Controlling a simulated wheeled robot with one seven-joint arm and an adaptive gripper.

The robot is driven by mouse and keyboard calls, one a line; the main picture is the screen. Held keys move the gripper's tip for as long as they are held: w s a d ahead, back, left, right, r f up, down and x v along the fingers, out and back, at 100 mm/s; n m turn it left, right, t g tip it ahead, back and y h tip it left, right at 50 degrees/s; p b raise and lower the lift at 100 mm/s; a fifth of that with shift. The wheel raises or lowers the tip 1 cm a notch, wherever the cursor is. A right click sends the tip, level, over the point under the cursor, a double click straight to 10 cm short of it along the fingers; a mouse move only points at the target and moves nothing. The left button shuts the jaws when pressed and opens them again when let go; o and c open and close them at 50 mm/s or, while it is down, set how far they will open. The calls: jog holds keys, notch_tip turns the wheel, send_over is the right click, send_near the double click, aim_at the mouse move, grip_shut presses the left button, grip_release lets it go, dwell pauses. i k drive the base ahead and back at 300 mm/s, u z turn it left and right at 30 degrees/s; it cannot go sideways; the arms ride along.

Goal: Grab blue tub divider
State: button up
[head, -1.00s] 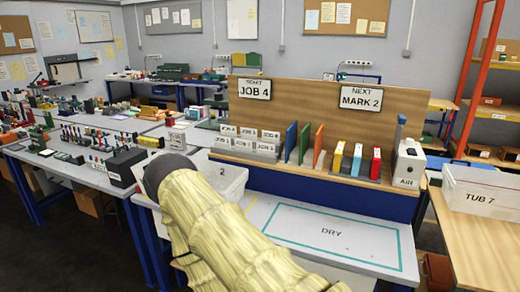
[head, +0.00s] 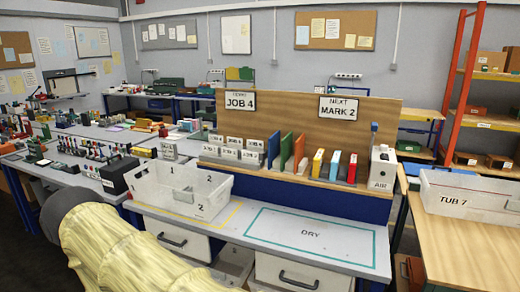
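The blue tub divider (head: 273,147) stands upright on the shelf behind the workbench, at the left end of a row of thin panels. A green panel (head: 286,150) and an orange panel (head: 298,150) stand just right of it, with narrow gaps between. The white tub (head: 178,190), marked 1 and 2, sits on the bench in front and to the left of the panels. My arm, in a pale yellow cover, fills the lower left corner, well away from the divider. My gripper does not show.
Small labelled blocks (head: 229,155) stand left of the divider. Yellow, blue and red items stand right of it, then a white AIR container (head: 382,168). A wooden backboard (head: 300,112) rises behind. The DRY area (head: 310,236) is empty. TUB 7 (head: 462,193) is at right.

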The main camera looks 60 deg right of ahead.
aim_at(274, 141)
jog(key=z, duration=0.05)
jog(key=i, duration=1.55)
jog(key=z, duration=0.8)
jog(key=i, duration=1.05)
jog(key=z, duration=1.55)
jog(key=i, duration=0.55)
jog(key=z, duration=0.45)
